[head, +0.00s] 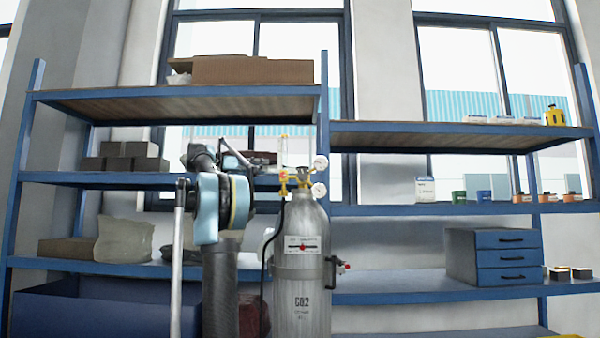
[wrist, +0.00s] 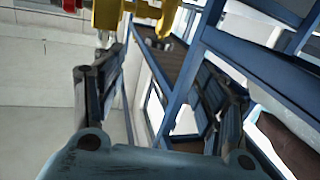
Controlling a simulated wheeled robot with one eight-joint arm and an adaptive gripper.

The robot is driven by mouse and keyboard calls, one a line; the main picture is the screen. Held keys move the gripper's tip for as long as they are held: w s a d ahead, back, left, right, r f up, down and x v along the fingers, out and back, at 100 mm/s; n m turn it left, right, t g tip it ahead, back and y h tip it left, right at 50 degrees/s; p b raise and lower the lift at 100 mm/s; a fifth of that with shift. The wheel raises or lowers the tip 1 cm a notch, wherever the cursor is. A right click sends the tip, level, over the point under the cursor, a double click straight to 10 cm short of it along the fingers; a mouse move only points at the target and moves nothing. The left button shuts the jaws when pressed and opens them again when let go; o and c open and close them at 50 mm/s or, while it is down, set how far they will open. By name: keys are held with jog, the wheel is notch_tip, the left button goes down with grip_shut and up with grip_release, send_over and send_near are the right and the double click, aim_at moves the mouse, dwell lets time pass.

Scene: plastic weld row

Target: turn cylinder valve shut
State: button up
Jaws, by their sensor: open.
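A grey CO2 cylinder (head: 302,290) stands upright in the middle of the head view. Brass-yellow valve and regulator parts (head: 303,178) sit on its top, with two round gauges (head: 320,162) on the right. The valve's turning knob cannot be made out clearly. My gripper (head: 242,162) is just left of the valve parts, partly hidden by my arm. In the wrist view my gripper (wrist: 165,72) is open, with empty space between its fingers. Yellow fittings (wrist: 108,12) show beyond the fingers at the top edge, apart from them, with a red part (wrist: 69,5) at the left.
Blue shelving (head: 440,208) stands behind the cylinder, with a cardboard box (head: 250,70) on top, grey blocks (head: 122,158) and a drawer unit (head: 494,257). A clear upright tube (head: 284,152) rises beside the regulator. A black hose (head: 268,245) hangs left of the cylinder.

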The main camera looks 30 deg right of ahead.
jog(key=shift+m, duration=0.3)
jog(key=x, duration=1.1)
jog(key=r+x, duration=0.1)
jog(key=x, duration=0.5)
jog(key=shift+d+r, duration=0.1)
jog(key=shift+d, duration=0.15)
jog(key=shift+w, duration=0.1)
jog(key=c, duration=1.1)
